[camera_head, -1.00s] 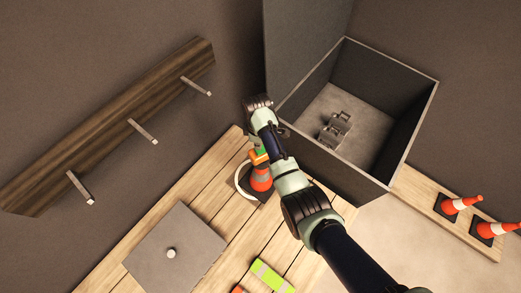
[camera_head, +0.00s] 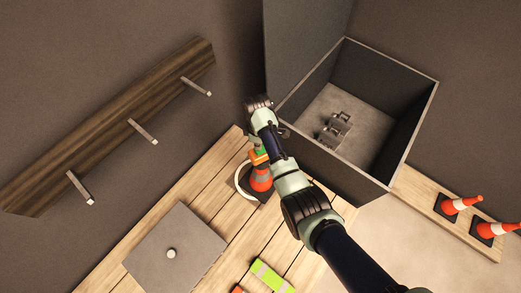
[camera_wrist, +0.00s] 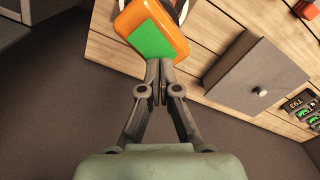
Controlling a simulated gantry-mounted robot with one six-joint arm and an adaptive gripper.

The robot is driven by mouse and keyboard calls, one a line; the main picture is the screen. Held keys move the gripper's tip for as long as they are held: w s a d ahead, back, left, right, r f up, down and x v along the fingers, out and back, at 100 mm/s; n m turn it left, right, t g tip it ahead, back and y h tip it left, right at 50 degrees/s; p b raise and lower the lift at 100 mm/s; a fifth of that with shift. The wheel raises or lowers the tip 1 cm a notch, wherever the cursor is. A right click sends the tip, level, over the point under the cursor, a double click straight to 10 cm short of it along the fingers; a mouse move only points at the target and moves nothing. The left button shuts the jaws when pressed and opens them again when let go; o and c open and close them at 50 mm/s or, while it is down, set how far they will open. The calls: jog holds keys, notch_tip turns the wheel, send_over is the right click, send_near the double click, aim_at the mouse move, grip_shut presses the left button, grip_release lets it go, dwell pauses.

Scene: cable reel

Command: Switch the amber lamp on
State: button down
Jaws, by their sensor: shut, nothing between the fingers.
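The amber lamp (camera_head: 258,159) is an orange block with a green face, at the top of an orange and white cone (camera_head: 262,180) on the wooden boards. In the head view my arm partly covers it. The lamp (camera_wrist: 178,48) is large at the top of the wrist view, its green face turned to the camera. My gripper (camera_wrist: 159,70) is shut and empty, with its fingertips at the lower edge of the green face. I cannot tell whether they touch it. Whether the lamp is lit is not clear.
A grey open bin (camera_head: 350,160) with a metal part stands right of the arm. A grey box with a knob (camera_head: 180,240) is on the boards. A pegged wooden rail (camera_head: 110,125) is at left. Two cones (camera_head: 460,204) stand at far right. A white ring (camera_head: 240,180) lies around the cone.

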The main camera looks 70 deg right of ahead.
jog(key=shift+f+b, duration=0.8)
jog(key=shift+f, duration=0.4)
dwell(0.4)
notch_tip(320, 180, up, 7)
jog(key=p, duration=0.7)
jog(key=shift+r, duration=0.1)
dwell(0.4)
